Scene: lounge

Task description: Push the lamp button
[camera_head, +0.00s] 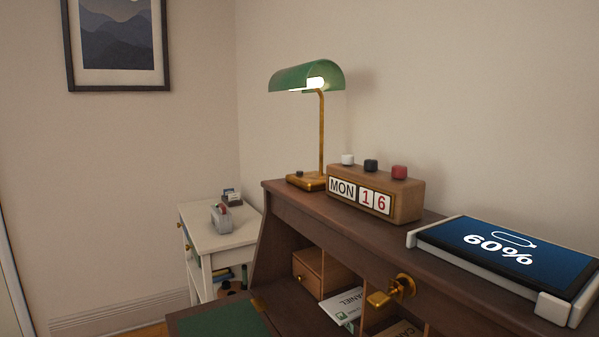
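The lamp (307,77) stands on top of the wooden desk, near its far left end. It has a green shade, a thin brass stem and a brass base (307,181). The bulb under the shade is lit. A small dark button (299,174) shows on the left part of the base. Neither of my grippers is in view, and nothing touches the lamp.
A wooden calendar block (408,202) reading MON 16, with white, black and red knobs, stands just right of the lamp. A tablet (510,250) showing 60% lies farther right. A brass fitting (390,291) is on the desk front. A white side table (220,242) stands left.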

